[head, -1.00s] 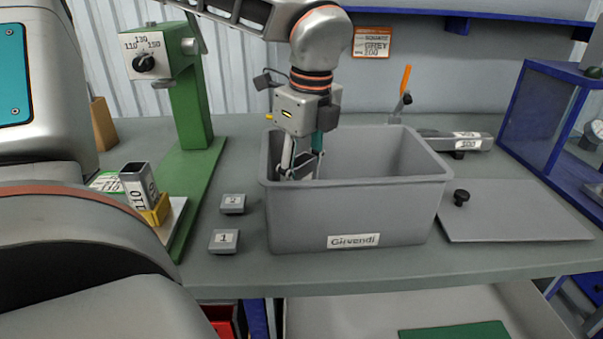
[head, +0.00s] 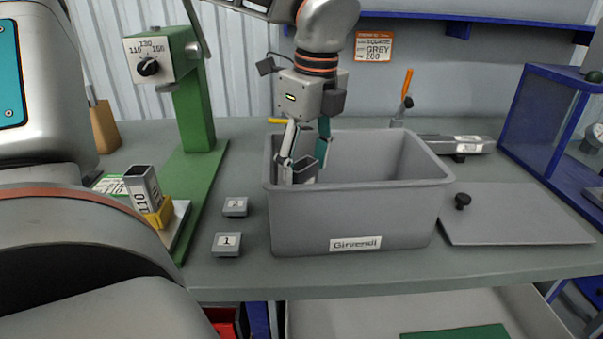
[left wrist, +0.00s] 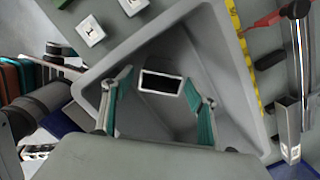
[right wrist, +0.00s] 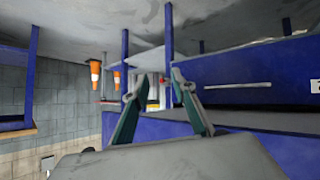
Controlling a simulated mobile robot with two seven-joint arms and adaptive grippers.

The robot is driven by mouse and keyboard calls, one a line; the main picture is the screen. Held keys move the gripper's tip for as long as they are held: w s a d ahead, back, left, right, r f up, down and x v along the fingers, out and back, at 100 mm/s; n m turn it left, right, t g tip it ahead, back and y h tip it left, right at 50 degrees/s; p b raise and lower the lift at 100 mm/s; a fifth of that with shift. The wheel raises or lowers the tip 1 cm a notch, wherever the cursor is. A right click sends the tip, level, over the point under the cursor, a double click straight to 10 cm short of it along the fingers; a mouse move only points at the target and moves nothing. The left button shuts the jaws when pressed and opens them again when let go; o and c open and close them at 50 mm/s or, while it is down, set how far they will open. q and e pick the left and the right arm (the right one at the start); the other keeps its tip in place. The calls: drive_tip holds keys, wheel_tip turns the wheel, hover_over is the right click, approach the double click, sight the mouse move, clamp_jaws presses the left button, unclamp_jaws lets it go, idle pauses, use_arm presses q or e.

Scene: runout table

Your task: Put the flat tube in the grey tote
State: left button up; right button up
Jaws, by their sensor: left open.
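The grey tote (head: 350,218) stands on the bench in the head view, with a white label on its front. My left gripper (head: 306,164) is open above the tote's left part. Its fingers stand on either side of the tube with visible gaps. My right gripper (right wrist: 158,84) is open and empty, away from the bench.
A green stand (head: 192,112) is at the left, with a square tube marked 110 (head: 141,190) beside it. Two numbered blocks (head: 227,244) lie left of the tote. A grey plate with a knob (head: 520,215) lies right.

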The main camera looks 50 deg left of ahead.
use_arm(q)
drive_tip(key=r, duration=0.6)
drive_tip(key=d+r, duration=0.1)
drive_tip(key=r, duration=0.2)
drive_tip(key=shift+w+p, duration=0.1)
drive_tip(key=shift+p, duration=0.25)
